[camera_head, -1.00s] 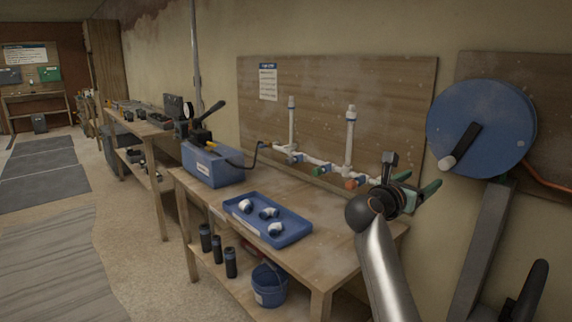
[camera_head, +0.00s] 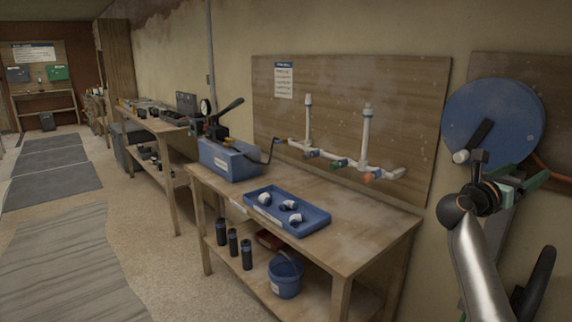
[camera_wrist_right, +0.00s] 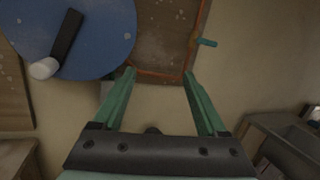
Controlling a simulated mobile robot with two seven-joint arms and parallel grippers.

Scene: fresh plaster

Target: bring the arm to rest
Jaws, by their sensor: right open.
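My right gripper (camera_head: 536,179) is at the right of the head view, in front of the wall and just below the blue wheel. In the right wrist view its two green fingers (camera_wrist_right: 157,80) are spread apart with nothing between them. The right arm rises from the bottom right of the head view, clear of the workbench. My left gripper is in neither view.
A large blue wheel (camera_head: 505,110) with a crank handle is on the wall close to the gripper. The workbench (camera_head: 350,240) holds a blue tray (camera_head: 310,229) with white fittings and a blue pump box (camera_head: 222,165). White pipes (camera_head: 335,164) run along the backboard.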

